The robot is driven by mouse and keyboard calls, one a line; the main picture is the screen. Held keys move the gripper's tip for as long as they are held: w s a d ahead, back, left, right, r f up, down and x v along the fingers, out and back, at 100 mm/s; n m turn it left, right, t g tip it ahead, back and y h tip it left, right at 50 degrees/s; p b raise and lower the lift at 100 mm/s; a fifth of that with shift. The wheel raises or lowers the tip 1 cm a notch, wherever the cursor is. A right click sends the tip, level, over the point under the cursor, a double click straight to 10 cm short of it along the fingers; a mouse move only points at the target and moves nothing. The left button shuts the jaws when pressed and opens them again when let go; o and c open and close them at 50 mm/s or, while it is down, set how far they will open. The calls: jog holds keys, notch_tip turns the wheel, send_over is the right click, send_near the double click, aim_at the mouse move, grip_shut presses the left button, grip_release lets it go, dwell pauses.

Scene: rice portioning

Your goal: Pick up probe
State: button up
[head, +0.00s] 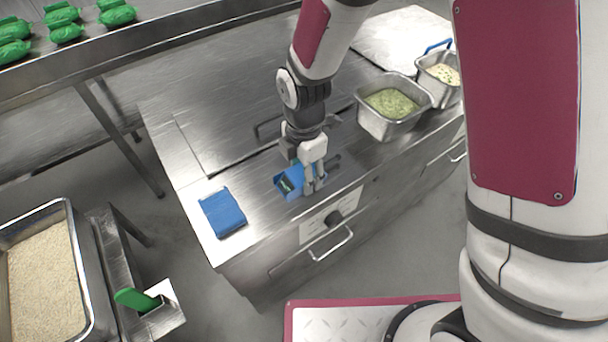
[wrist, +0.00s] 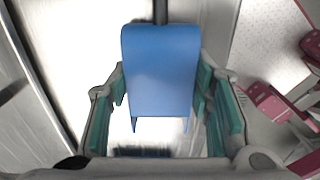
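The probe is likely the blue body (wrist: 160,75) with a dark stem at its top edge in the wrist view; I cannot be sure. In the head view a blue piece with a dark green patch (head: 289,183) sits on the steel counter, just left of my gripper's fingers. My gripper (head: 314,186) points down close to the counter. In the wrist view my gripper (wrist: 161,92) has its teal-padded fingers apart, one on each side of the blue body. I see no clear grip; whether the pads touch it is hard to tell.
A blue folded item (head: 223,212) lies at the counter's left end. Steel pans of green food (head: 392,103) and pale food (head: 441,72) stand at the right. A rice bin (head: 45,275) and a green-handled tool (head: 137,299) are at lower left. Green packs (head: 64,20) sit on a shelf.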

jog(key=shift+r, duration=0.1)
jog(key=shift+r, duration=0.5)
jog(key=shift+s+d+r, duration=0.2)
jog(key=shift+r, duration=0.45)
jog(key=shift+s+d+r, duration=0.15)
jog(key=shift+r, duration=0.45)
jog(key=s+d+r+p, duration=0.2)
jog(key=s+d+p, duration=0.4)
jog(key=s+d, duration=0.45)
jog(key=r+p, duration=0.1)
jog(key=s+a+r+p, duration=0.1)
jog(key=r+p, duration=0.2)
jog(key=r, duration=0.1)
jog(key=shift+s+a+r, duration=0.2)
jog(key=shift+s+a, duration=0.05)
